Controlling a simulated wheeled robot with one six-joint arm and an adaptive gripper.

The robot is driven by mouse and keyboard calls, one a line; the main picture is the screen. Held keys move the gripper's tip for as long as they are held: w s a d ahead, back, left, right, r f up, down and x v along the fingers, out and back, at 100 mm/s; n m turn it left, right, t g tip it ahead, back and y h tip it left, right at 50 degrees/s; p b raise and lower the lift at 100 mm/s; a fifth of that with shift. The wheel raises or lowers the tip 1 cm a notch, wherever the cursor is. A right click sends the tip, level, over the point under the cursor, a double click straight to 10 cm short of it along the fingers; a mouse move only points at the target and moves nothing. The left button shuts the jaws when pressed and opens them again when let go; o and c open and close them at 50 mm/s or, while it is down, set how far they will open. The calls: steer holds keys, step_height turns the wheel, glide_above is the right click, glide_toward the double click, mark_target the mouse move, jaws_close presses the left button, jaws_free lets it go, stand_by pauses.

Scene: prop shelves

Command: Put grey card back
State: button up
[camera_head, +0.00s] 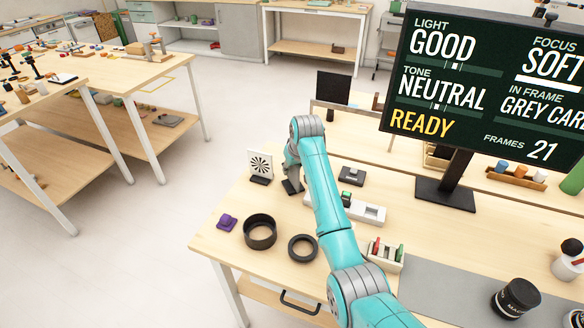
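I cannot pick out the grey card for certain. A dark upright panel (333,87) stands at the back of the near table, behind my arm's elbow, and I cannot tell whether it is the card. The screen (480,80) reads "IN FRAME GREY CARD", "LIGHT GOOD", "TONE NEUTRAL" and "READY". My teal arm reaches from the bottom right to the table's middle, then bends down. A small dark piece (293,187) at its far end, low over the table, may be part of my gripper. The fingers cannot be made out, and the arm hides what is behind it.
A white card with a black star pattern (260,166) stands left of my arm. Nearby are a purple block (226,223), a black ring (260,244), a flatter ring (289,248) and a small rack (386,255). A black jar (515,300) is at bottom right. Floor lies left.

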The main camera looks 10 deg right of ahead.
steer(key=shift+r, duration=0.1)
steer(key=v, duration=1.2)
